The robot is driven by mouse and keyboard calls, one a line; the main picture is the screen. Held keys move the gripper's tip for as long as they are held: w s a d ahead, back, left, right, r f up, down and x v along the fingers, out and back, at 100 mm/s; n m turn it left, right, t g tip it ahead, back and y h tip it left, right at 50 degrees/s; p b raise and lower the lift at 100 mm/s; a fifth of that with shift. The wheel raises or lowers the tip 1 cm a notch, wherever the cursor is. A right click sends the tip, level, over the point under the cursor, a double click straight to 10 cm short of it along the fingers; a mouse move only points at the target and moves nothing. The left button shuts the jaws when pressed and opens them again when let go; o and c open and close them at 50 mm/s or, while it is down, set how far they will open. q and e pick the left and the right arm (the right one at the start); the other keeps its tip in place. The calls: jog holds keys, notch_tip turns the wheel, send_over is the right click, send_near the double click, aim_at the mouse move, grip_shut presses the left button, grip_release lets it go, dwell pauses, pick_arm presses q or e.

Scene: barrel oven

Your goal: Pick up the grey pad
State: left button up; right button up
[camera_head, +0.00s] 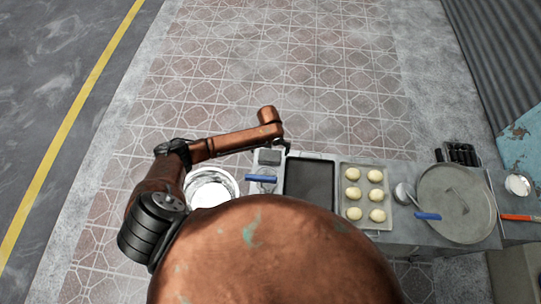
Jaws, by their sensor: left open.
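A small dark grey pad (269,157) lies at the far left end of the work table, beside a dark baking tray. My left arm comes in from the left and reaches over the table's far edge. My left gripper (284,147) is small and dark in the view, just right of the pad and close to it. Its jaws are open. I cannot tell whether a fingertip touches the pad. My right gripper is not in view.
A metal bowl (211,188) stands left of the pad. A blue-handled tool (261,179) lies nearer. To the right are the dark tray (310,182), a tray of dough balls (366,194), and a large round lid (456,205). Tiled floor (300,60) beyond is clear.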

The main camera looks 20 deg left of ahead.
aim_at(269, 156)
pick_arm(q)
notch_tip(269, 156, down, 4)
jog(key=shift+r, duration=0.15)
jog(key=shift+d, duration=0.1)
jog(key=shift+c, duration=1.2)
jog(key=c, duration=0.9)
jog(key=shift+c, duration=0.5)
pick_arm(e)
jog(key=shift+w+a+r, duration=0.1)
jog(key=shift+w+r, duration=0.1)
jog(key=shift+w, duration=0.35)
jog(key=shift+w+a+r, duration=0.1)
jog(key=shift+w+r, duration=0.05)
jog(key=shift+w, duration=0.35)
